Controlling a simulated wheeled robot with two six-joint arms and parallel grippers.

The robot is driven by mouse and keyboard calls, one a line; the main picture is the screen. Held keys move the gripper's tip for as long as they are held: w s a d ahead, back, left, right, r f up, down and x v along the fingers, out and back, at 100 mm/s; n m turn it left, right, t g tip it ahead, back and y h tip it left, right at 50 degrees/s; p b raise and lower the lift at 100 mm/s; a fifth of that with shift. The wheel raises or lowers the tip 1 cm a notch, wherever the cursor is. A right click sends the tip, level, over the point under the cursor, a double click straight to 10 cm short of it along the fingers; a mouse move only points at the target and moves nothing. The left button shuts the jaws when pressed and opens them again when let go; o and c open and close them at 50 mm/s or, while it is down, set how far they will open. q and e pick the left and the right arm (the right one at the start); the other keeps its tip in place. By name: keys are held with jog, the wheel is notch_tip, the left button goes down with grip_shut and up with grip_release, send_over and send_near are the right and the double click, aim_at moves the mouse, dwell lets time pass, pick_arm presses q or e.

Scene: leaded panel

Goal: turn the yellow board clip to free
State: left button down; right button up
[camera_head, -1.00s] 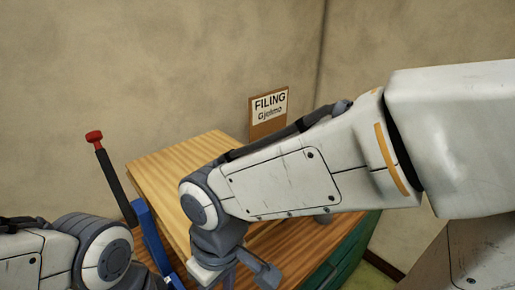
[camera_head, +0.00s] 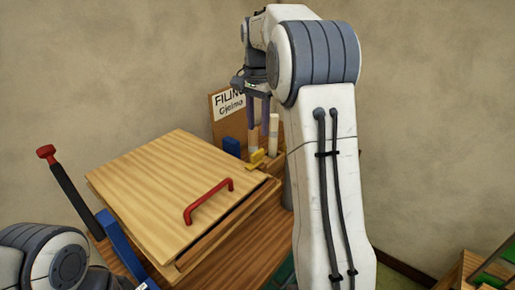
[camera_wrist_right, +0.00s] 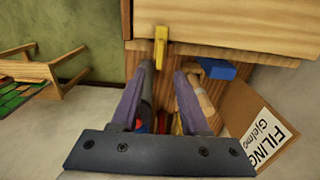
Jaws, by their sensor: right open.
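The yellow board clip (camera_head: 256,157) sits at the far right corner of a pale wooden board (camera_head: 160,185) with a red handle (camera_head: 208,200). In the right wrist view the clip (camera_wrist_right: 161,46) stands out from the board's edge, just beyond my fingertips. My right gripper (camera_head: 258,128) points down over the clip's area with fingers apart. Its fingers (camera_wrist_right: 158,82) show in the wrist view with nothing clamped between them. I cannot tell whether either finger touches the clip; it looks apart. My left gripper is out of view; only part of my left arm shows.
Behind the clip stand a blue block (camera_head: 231,147), a pale upright cylinder (camera_head: 273,130) and a FILING sign (camera_head: 225,125) near the wall. A blue clamp-like tool with a black bar and red knob (camera_head: 46,152) stands left of the board. A wooden rack (camera_wrist_right: 50,72) is off to the side.

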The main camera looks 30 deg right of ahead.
aim_at(258, 151)
notch_tip(258, 151, down, 9)
jog(key=shift+r+p, duration=0.15)
jog(key=shift+p, duration=0.4)
grip_shut()
